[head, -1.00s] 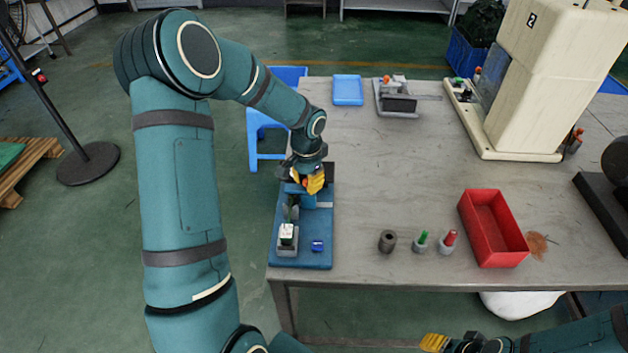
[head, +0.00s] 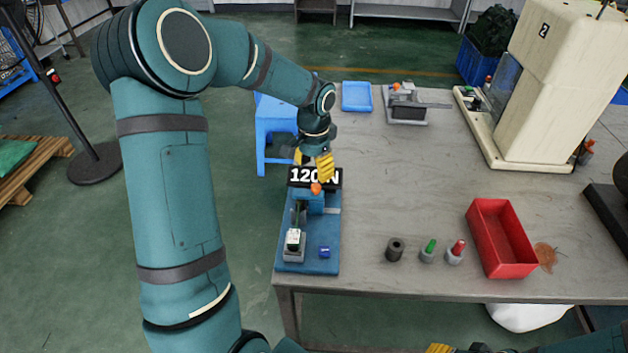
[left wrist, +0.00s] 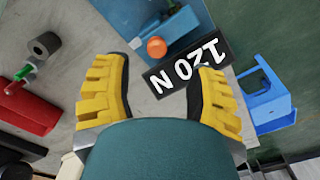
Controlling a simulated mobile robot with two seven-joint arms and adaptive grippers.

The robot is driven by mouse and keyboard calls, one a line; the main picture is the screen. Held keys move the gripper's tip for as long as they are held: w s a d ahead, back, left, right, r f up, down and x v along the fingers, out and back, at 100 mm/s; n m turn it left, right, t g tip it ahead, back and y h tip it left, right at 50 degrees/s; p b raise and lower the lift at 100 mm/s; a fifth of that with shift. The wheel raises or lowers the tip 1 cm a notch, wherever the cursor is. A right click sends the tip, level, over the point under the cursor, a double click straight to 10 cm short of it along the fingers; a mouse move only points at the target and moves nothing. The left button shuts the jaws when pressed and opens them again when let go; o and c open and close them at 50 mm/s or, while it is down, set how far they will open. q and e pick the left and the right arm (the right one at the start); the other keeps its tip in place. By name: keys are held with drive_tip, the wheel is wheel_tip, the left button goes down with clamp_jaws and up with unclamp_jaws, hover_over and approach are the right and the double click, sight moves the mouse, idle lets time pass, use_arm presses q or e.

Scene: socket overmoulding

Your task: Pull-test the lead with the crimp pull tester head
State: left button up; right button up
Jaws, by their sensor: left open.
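The crimp pull tester is a blue bench unit (head: 329,225) at the left edge of the table. It has an orange knob (head: 316,188) and a black display reading 120 N (head: 304,177). A white-topped part (head: 293,239) sits in a grey holder at its near end; the lead itself is too small to make out. My left gripper (head: 313,163) is open and empty, just above and behind the knob. In the left wrist view the knob (left wrist: 156,47) and display (left wrist: 188,72) lie beyond the spread yellow fingers. My right gripper (head: 440,348) barely shows at the bottom edge.
A small blue block (head: 324,251) lies on the tester base. A dark cylinder (head: 395,249), green-topped (head: 428,251) and red-topped (head: 455,252) pieces and a red bin (head: 500,238) stand to the right. A large cream machine (head: 545,90) stands behind. The table's middle is clear.

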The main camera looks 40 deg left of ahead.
use_arm(q)
drive_tip(key=shift+r, duration=2.4)
